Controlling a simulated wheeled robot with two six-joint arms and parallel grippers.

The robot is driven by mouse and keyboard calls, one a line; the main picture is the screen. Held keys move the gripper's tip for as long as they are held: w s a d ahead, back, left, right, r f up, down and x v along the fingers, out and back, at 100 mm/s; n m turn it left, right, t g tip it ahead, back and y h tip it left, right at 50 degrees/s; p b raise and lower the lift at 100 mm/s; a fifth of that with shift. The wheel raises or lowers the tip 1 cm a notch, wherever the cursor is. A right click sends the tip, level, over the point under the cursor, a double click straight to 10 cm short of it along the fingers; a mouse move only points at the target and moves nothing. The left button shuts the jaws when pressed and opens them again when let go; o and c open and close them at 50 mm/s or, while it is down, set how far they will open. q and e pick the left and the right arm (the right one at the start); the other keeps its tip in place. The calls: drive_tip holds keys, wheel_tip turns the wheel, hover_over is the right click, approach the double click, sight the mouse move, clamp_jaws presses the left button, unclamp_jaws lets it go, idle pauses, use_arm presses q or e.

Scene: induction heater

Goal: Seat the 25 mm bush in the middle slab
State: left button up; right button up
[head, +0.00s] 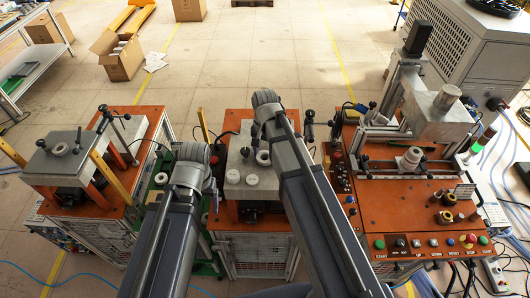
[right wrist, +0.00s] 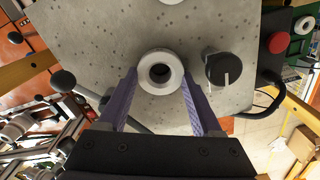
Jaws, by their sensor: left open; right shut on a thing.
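The bush, a pale grey ring with a dark bore (right wrist: 160,72), is between the two purple fingers of my right gripper (right wrist: 160,84), which is shut on it. It is over the grey speckled middle slab (right wrist: 110,35); I cannot tell whether it is seated or just above the surface.
A black knob (right wrist: 223,68) stands on the slab beside the bush. A left station with a grey slab (head: 50,165) and a right orange bench (head: 400,215) with a clamp fixture flank the middle station. A white ring (head: 161,178) lies on green between stations.

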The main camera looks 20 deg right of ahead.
drive_tip(key=shift+f, duration=0.2)
drive_tip(key=o, duration=1.6)
drive_tip(key=shift+r, duration=0.1)
wheel_tip(320, 180, up, 8)
drive_tip(key=p, duration=0.7)
drive_tip(key=shift+p, duration=0.35)
drive_tip(key=shift+f, duration=0.3)
